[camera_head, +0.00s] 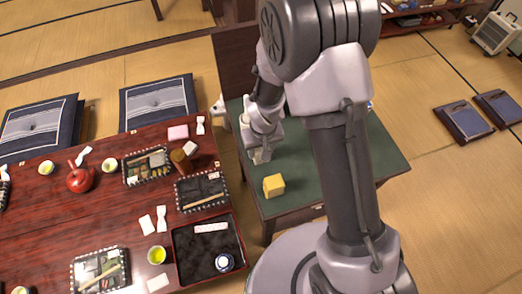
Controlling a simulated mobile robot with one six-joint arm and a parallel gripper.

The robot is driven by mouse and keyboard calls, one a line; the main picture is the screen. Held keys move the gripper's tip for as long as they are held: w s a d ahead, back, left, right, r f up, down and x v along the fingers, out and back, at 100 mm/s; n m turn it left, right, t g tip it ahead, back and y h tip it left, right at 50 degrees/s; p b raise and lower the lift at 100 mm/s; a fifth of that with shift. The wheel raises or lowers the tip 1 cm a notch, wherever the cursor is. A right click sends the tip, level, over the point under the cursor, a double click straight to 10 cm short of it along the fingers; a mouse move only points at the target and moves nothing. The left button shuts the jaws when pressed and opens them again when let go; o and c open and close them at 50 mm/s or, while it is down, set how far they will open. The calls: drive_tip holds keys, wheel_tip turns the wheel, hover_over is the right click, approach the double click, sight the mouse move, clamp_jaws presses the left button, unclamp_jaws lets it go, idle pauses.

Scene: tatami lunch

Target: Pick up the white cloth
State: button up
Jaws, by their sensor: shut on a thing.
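My gripper (262,150) is low over the green-topped table (310,158), near its left side. It is shut on a small pale thing that looks like the white cloth (261,157). My fingers and wrist cover much of it, and I cannot tell whether it touches the table top. A yellow block (274,185) sits on the same table, just in front of my gripper and apart from it.
A red lacquer table (100,225) at left holds a black tray (190,270), bento boxes, a red teapot (80,178), cups and several white folded pieces. Dark cushions (158,102) lie behind it. My arm hides part of the green table.

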sight(259, 149)
drive_tip(key=shift+r, duration=0.45)
drive_tip(key=r, duration=0.1)
drive_tip(key=r+p, duration=0.1)
drive_tip(key=s+r, duration=0.1)
drive_tip(key=shift+a+p, duration=0.25)
drive_tip(key=shift+p, duration=0.15)
drive_tip(key=s+a+b, duration=0.1)
drive_tip(key=s+a, duration=0.2)
drive_tip(key=s, duration=0.3)
drive_tip(key=s+a+r+b, duration=0.1)
drive_tip(key=s+a, duration=0.3)
drive_tip(key=s, duration=0.3)
drive_tip(key=shift+a, duration=0.3)
